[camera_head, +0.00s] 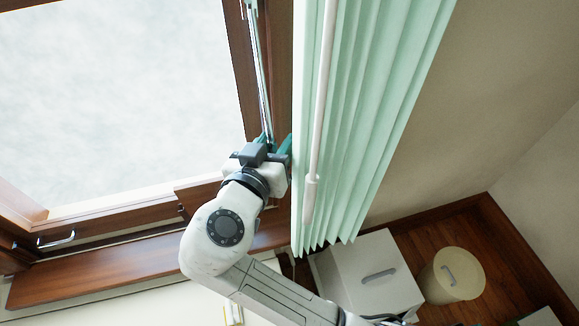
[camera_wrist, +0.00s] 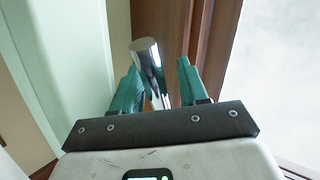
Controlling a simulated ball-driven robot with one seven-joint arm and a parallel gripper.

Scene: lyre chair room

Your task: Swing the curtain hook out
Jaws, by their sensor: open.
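The curtain hook appears as a shiny round-ended metal rod (camera_wrist: 147,58) in the wrist view, against the brown wooden frame. My gripper (camera_wrist: 158,78) has its two green fingers apart, one on each side of the rod. I cannot tell whether either finger touches it. In the head view my gripper (camera_head: 274,142) is at the window frame, close to the left edge of the pleated mint-green curtain (camera_head: 372,110). The hook cannot be made out clearly there. The curtain also shows at the left in the wrist view (camera_wrist: 75,50).
The wooden window frame (camera_head: 240,60) and sill (camera_head: 110,262) lie left of and below my gripper. A pale wand (camera_head: 320,100) hangs in front of the curtain. A white box (camera_head: 372,280) and a cream bin (camera_head: 452,276) stand at the lower right.

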